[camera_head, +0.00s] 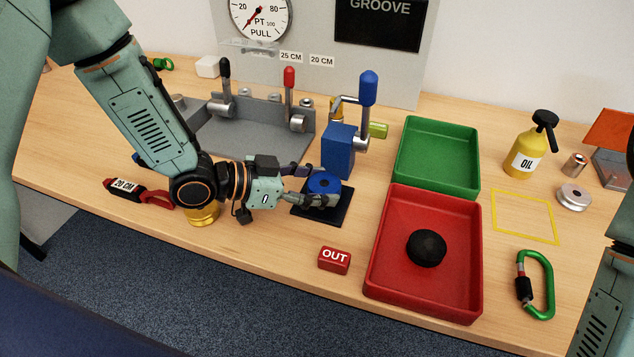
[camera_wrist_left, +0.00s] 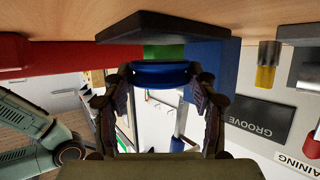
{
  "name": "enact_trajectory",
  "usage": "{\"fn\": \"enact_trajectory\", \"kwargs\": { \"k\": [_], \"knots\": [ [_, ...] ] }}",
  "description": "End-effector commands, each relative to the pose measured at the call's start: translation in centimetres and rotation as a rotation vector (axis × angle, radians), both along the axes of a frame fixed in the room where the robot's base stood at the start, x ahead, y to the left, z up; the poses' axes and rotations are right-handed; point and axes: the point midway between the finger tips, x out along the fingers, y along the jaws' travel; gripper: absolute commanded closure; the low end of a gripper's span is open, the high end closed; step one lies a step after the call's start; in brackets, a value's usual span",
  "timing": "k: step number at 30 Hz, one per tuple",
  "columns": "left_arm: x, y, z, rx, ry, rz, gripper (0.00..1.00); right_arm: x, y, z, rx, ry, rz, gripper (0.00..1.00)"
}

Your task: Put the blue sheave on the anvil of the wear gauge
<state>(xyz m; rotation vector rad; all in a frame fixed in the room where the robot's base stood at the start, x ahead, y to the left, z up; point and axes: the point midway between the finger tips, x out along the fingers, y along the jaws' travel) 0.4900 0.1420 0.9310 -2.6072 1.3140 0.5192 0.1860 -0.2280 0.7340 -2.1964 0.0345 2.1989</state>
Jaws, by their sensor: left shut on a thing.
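The blue sheave (camera_head: 323,182) is a round blue disc with a dark centre. My left gripper (camera_head: 320,186) is shut on it, one finger on each side. In the left wrist view the sheave (camera_wrist_left: 162,73) sits between the two fingertips, with a visible gap between it and the dark square plate (camera_wrist_left: 170,24). In the head view the black plate (camera_head: 321,215) lies under the sheave and gripper, in front of the blue block (camera_head: 338,150) with a blue-knobbed lever. I take these to be the wear gauge. My right gripper is out of view.
A red tray (camera_head: 377,275) holding a black round piece (camera_head: 426,248) and a green tray (camera_head: 402,185) stand to the right. A red OUT block (camera_head: 334,260) lies in front. A grey lever fixture (camera_head: 250,138) stands behind the left arm. An oil bottle (camera_head: 527,152) and carabiner (camera_head: 547,285) are farther right.

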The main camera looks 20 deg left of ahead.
Motion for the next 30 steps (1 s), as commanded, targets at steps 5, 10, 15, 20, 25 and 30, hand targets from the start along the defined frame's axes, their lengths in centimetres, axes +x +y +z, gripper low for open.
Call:
{"fn": "enact_trajectory", "kwargs": {
  "k": [5, 10, 15, 20, 25, 30],
  "knots": [
    [0.0, 0.0, -0.2, 0.0, 0.0, 0.0, 0.4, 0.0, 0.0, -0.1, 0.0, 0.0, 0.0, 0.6],
    [0.0, 0.0, -0.2, 0.0, 0.0, 0.0, 0.26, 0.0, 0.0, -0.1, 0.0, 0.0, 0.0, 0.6],
    [0.0, 0.0, -0.2, 0.0, 0.0, 0.0, 0.19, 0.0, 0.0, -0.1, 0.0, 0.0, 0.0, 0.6],
    [0.0, 0.0, -0.2, 0.0, 0.0, 0.0, 0.19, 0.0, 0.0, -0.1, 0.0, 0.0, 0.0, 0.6],
    [0.0, 0.0, 0.7, -0.001, -0.001, 0.001, 0.19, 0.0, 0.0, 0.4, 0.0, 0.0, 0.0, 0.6],
    [-0.5, 1.0, 1.7, -0.004, 0.0, 0.007, 0.19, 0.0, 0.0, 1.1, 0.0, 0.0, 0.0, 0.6]
  ]
}}
